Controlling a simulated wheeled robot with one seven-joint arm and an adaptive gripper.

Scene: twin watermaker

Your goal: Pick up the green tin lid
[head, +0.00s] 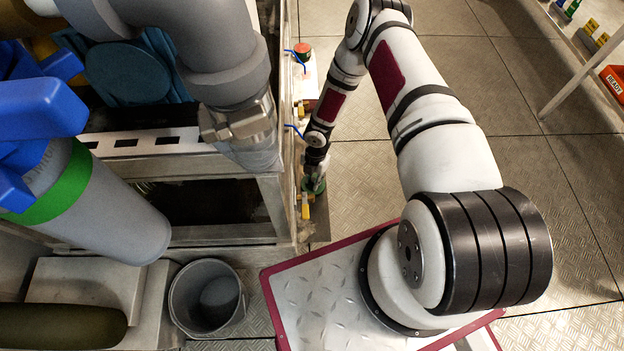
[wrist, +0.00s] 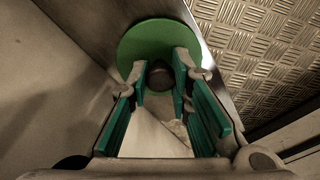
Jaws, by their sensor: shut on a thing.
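The green tin lid (wrist: 158,38) is a round green disc at the top of the wrist view, partly covered by my fingers. A dark round knob (wrist: 160,77) shows at its middle. My gripper (wrist: 159,82) has its green-padded fingers on either side of this knob, shut on the lid. In the head view my gripper (head: 314,182) is small, at the end of the downward-reaching arm beside the metal frame. A bit of green shows at its tip there. The lid's underside and what lies beneath it are hidden.
A metal frame (head: 225,165) with pipes stands left of my gripper. A grey bucket (head: 205,297) stands on the floor at lower left. Yellow fittings (head: 305,206) are close by my gripper. A red-topped item (head: 303,48) sits farther back. Tread-plate floor (head: 570,165) is clear to the right.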

